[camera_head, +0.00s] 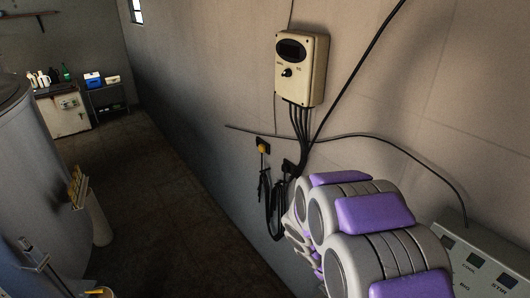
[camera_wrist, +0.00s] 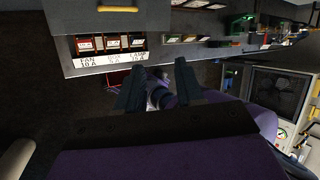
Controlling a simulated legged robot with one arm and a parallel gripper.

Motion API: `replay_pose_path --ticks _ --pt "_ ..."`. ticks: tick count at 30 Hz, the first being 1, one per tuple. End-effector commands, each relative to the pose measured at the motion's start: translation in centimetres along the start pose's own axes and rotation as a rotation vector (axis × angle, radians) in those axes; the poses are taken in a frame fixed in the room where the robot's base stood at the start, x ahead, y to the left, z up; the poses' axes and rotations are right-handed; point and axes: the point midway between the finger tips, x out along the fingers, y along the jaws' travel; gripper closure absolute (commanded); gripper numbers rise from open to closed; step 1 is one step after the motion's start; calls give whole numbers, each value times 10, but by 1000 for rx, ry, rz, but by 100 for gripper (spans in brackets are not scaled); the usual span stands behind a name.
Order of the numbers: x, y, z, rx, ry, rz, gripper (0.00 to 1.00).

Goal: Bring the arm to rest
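My arm shows in the head view as grey and purple links at the lower right, bent close in front of the wall. My gripper (camera_wrist: 158,72) shows in the wrist view. Its two dark fingers stand apart with nothing held between them. Grey and purple parts, which look like my own body, show behind and between the fingers. In the head view the gripper itself cannot be made out. In the wrist view a panel of switches (camera_wrist: 112,44) labelled FAN, BOX and LAMP lies beyond the fingertips.
A cream control box (camera_head: 302,68) with hanging cables is on the wall. A grey panel (camera_head: 478,262) marked COOL and STIR is close to my arm at the lower right. A large tank (camera_head: 32,170) stands left. The floor (camera_head: 150,200) between tank and wall looks clear.

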Motion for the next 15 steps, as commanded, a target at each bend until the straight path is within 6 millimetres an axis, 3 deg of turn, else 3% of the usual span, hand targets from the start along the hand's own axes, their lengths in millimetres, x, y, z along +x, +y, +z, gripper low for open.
replay_pose_path --ticks 9,15 --pt "-4 -47 -57 808 153 21 63" --pt "-4 -68 -103 1289 282 -4 63"
